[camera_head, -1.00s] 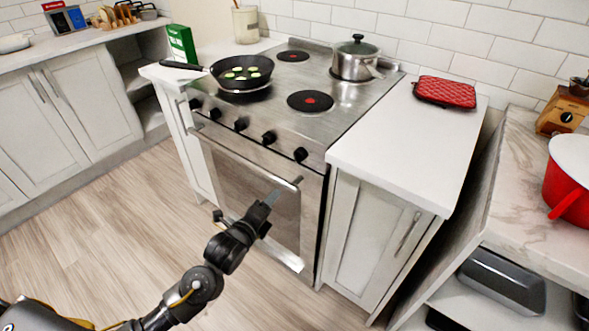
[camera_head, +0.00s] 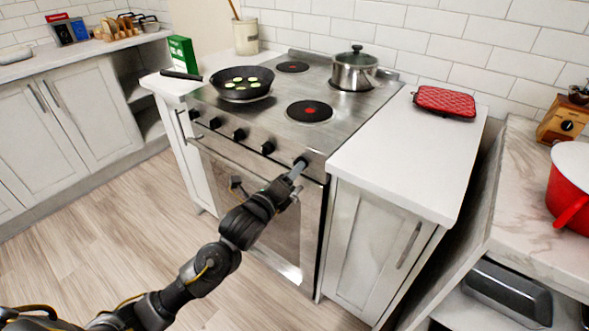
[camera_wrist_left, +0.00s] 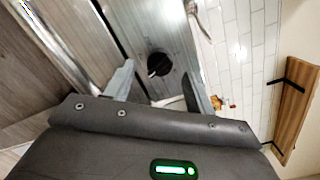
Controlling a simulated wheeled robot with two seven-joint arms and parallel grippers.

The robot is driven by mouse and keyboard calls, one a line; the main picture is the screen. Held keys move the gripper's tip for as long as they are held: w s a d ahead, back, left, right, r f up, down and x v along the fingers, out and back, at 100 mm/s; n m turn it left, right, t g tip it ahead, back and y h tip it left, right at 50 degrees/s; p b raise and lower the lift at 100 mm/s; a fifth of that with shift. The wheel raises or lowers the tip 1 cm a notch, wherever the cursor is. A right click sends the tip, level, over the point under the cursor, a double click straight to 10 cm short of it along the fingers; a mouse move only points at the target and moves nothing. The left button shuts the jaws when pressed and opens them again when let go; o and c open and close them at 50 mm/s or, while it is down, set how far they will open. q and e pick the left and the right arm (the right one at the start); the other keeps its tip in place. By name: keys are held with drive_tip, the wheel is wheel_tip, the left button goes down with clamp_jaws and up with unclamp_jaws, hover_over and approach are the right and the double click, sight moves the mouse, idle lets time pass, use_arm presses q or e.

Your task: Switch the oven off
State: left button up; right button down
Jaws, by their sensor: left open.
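The oven (camera_head: 285,232) is a steel range with a row of black knobs along its front panel. My left gripper (camera_head: 297,170) is at the right end of that panel, at the rightmost knob (camera_head: 301,161). In the left wrist view a black knob (camera_wrist_left: 158,64) shows ahead, between the spread fingers of the left gripper (camera_wrist_left: 162,86). The gripper is open and holds nothing. I cannot tell whether a finger touches the knob. The oven door is shut. My right gripper is not in view.
The oven door handle (camera_head: 230,165) runs below the knobs. A white counter (camera_head: 400,150) with a red quilted pad (camera_head: 445,101) adjoins on the right.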

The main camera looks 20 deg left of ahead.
use_arm(q)
drive_tip(key=shift+x, duration=1.2)
drive_tip(key=shift+w, duration=0.1)
drive_tip(key=shift+c, duration=0.4)
drive_tip(key=c, duration=0.9)
